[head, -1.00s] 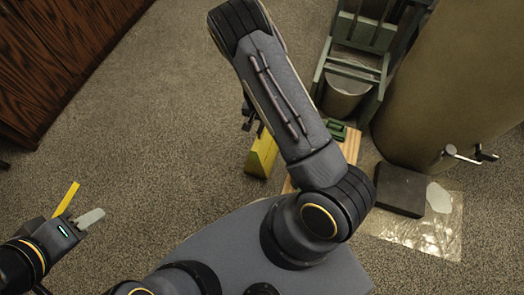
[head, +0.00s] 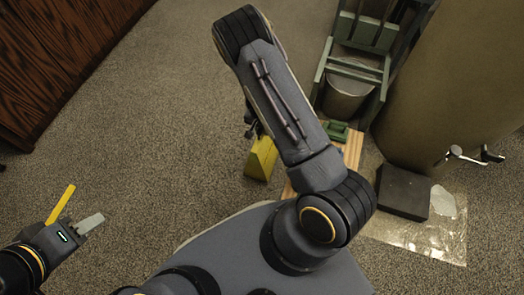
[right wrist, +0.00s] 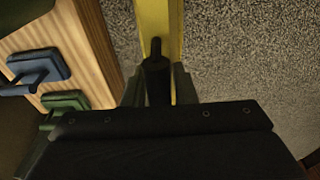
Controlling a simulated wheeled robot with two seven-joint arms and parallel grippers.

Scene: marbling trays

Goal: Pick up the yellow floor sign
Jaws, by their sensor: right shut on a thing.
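The yellow floor sign (head: 262,158) shows left of my right forearm in the head view, which hides part of it. In the right wrist view its yellow edge (right wrist: 154,22) runs between the fingers of my right gripper (right wrist: 157,85), which is shut on it. I cannot tell whether the sign touches the floor. My left gripper (head: 76,218) is at the lower left, far from the sign. It shows one light grey finger and a thin yellow strip (head: 60,204) beside it; its opening is unclear.
A wooden board (right wrist: 75,45) with blue and green handled blocks lies beside the sign. A green frame (head: 322,72) with a bucket, a large brown cylinder (head: 440,90), and a dark block (head: 403,192) on a clear sheet (head: 445,240) stand right. Carpet at left is clear.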

